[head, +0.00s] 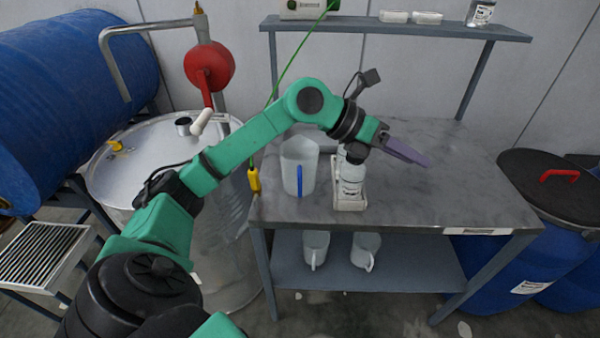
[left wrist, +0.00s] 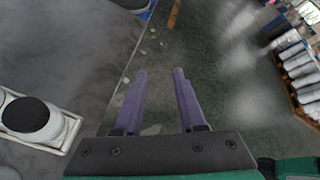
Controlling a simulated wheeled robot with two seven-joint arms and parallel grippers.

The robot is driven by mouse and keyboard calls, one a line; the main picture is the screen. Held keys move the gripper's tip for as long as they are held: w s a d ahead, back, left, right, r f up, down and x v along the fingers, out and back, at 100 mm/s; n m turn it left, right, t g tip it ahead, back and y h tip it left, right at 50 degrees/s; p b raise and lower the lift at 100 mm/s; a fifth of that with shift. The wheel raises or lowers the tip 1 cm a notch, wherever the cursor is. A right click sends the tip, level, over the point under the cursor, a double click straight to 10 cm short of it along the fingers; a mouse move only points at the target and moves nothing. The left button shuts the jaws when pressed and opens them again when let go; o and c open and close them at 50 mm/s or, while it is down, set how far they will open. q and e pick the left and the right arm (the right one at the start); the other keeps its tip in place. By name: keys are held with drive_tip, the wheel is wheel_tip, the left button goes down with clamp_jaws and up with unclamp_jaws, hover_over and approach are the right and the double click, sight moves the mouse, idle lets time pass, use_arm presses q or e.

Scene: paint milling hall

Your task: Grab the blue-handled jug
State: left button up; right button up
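The blue-handled jug (head: 290,160) is a pale, translucent jug standing upright on the grey bench, near its left end. Its blue handle (head: 299,181) faces me. My left gripper (head: 418,158) has purple fingers and is above the bench, to the right of the jug and apart from it. In the left wrist view the fingers (left wrist: 159,74) are spread with nothing between them. The left wrist view does not show the jug. My right gripper is in neither view.
A white bottle (head: 351,183) stands in a small tray (head: 350,206) just right of the jug; its dark cap (left wrist: 26,114) shows in the left wrist view. Two pale jugs (head: 315,246) (head: 365,247) stand on the lower shelf. The bench top (head: 450,200) is clear on the right.

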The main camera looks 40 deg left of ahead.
use_arm(q)
drive_tip(key=a+f+y, duration=0.2)
drive_tip(key=a+y, duration=0.3)
drive_tip(key=a, duration=0.5)
drive_tip(key=n+g+y, duration=0.3)
drive_tip(key=y, duration=0.2)
approach(312, 160)
drive_tip(key=p+x, duration=0.3)
drive_tip(key=x, duration=0.7)
drive_tip(key=shift+w+a+f+p, duration=0.1)
drive_tip(key=shift+w+f+p, duration=0.1)
drive_tip(key=shift+p, duration=0.1)
drive_tip(key=shift+f, duration=0.15)
clamp_jaws()
